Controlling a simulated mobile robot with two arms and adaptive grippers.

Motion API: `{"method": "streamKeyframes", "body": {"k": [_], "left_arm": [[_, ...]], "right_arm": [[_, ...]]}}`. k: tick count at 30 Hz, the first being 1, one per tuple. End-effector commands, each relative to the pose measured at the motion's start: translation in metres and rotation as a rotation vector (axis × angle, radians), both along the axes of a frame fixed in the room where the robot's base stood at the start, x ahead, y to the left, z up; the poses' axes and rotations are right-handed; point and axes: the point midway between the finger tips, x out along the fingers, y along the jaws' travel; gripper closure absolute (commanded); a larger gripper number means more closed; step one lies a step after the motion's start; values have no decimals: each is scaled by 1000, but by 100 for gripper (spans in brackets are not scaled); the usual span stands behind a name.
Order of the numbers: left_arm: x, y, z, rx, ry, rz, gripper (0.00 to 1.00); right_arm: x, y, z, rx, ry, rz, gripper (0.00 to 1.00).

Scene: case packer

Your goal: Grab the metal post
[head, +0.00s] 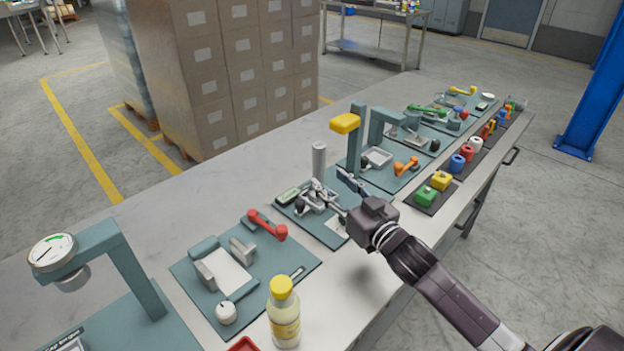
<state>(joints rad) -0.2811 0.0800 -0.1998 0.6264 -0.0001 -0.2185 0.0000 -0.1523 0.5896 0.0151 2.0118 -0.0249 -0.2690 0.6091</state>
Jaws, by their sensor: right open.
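The metal post (319,158) is a short upright grey cylinder on a teal station plate near the middle of the table. Its lower part is close behind my right gripper's fingers in the head view. My right gripper (328,178) comes in from the lower right, open and empty, with its fingers pointing toward the post. The fingers look apart from the post, though the exact gap is hard to tell. My left gripper is not in view.
A teal stand with a yellow top (345,123) rises just right of the post. A red-handled fixture (268,226), a yellow-capped bottle (284,315) and a dial press (52,252) stand nearer. Coloured blocks (441,181) line the right edge. The table's back left is clear.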

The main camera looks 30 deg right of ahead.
Motion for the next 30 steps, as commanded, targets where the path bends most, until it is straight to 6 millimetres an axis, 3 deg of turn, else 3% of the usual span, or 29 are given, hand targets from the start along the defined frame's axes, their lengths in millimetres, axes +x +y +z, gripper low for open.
{"method": "streamKeyframes", "body": {"k": [10, 18, 22, 27, 30], "left_arm": [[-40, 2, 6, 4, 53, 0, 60], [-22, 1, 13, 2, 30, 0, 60], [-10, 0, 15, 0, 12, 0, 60], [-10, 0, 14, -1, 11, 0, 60], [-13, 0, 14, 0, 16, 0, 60]], "right_arm": [[34, 1, 4, -1, 1, -1, 57], [68, 2, 4, -1, 2, -1, 57], [73, 2, 3, -1, 3, -1, 57], [72, 3, 2, -1, 3, 0, 57], [72, 2, 2, -1, 3, 0, 66]]}}
